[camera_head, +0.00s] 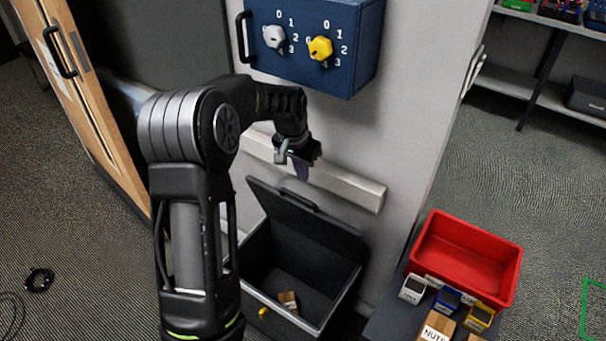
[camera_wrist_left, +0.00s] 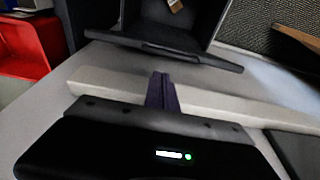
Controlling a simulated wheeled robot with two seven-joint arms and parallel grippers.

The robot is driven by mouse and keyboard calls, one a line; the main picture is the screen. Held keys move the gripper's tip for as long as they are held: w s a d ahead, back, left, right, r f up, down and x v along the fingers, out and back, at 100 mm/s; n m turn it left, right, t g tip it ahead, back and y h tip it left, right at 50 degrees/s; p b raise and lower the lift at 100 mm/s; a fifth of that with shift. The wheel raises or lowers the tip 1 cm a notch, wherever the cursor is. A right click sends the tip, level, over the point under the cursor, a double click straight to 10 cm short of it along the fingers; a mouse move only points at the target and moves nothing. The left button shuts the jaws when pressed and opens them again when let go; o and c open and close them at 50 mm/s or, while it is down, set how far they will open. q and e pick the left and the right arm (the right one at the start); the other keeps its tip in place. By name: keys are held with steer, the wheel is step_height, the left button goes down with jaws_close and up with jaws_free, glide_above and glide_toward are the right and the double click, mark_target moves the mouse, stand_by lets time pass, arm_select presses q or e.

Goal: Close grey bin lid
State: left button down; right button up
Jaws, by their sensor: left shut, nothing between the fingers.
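The grey bin (camera_head: 262,262) stands on the floor against the wall, with a small brown box (camera_head: 288,301) inside. Its lid (camera_head: 307,222) is open and tilted up at the back, with a handle along its top edge. The lid (camera_wrist_left: 165,47) shows in the left wrist view, beyond the fingers. My left gripper (camera_head: 301,170) is above and behind the lid's upper edge, near the wall. Its fingers (camera_wrist_left: 162,92) are shut and empty, apart from the lid. My right gripper is not in view.
A pale rail (camera_head: 345,187) runs along the wall behind the left gripper. A blue panel with knobs (camera_head: 360,50) hangs above. A red bin (camera_head: 470,258) and small boxes (camera_head: 437,325) sit to the right. A wooden door (camera_head: 85,95) is at left.

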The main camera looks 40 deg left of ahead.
arm_select(q)
steer(key=x, duration=0.8)
steer(key=shift+w+f+p, duration=0.1)
steer(key=shift+f+p, duration=0.2)
steer(key=shift+p, duration=0.1)
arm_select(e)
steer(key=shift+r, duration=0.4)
